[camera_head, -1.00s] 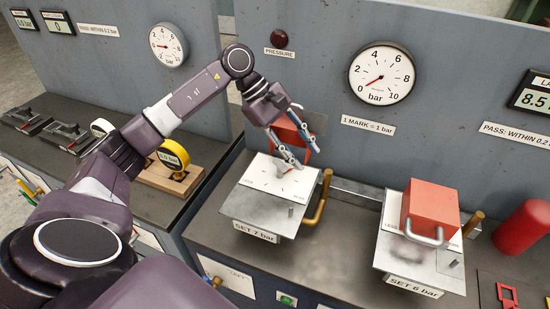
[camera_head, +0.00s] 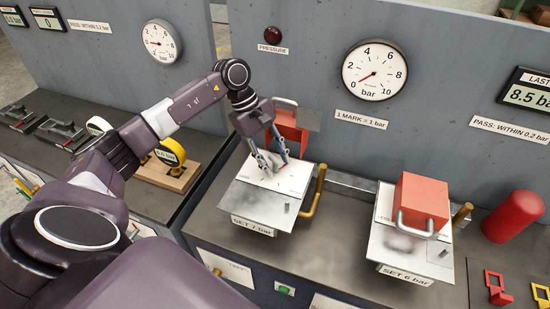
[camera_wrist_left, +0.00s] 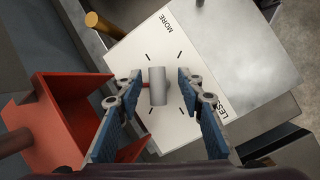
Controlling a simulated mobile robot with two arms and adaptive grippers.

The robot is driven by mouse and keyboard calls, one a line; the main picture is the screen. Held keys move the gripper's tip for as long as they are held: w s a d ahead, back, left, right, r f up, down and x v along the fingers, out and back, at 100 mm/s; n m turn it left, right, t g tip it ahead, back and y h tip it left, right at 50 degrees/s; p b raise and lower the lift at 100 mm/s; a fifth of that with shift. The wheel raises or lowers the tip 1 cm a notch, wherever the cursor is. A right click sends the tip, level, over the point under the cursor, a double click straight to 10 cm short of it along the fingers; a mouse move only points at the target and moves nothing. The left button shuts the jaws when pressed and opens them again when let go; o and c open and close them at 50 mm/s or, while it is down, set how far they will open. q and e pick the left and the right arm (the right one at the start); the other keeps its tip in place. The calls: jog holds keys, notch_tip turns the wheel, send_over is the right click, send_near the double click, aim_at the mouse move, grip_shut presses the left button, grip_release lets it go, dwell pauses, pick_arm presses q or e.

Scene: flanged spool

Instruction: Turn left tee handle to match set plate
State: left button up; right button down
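The left tee handle (camera_wrist_left: 157,86) is a pale grey bar on a white dial face with short black marks and the words MORE and LESS. A small red pointer shows at its side in the left wrist view. My left gripper (camera_head: 272,166) is over this dial, its blue-grey fingers (camera_wrist_left: 160,88) open on either side of the handle with a gap at each side. The set plate (camera_head: 253,225) on the front of the left unit reads SET 7 bar. In the head view the gripper mostly hides the handle. My right gripper is out of view.
A red block (camera_head: 287,127) stands just behind the dial; a brass pipe (camera_head: 318,195) runs along its right. The right unit has a SET 6 bar plate (camera_head: 405,275) and a red block (camera_head: 422,203). The large gauge (camera_head: 374,70) reads near zero.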

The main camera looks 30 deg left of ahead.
pick_arm(q)
grip_shut()
dwell(0.3)
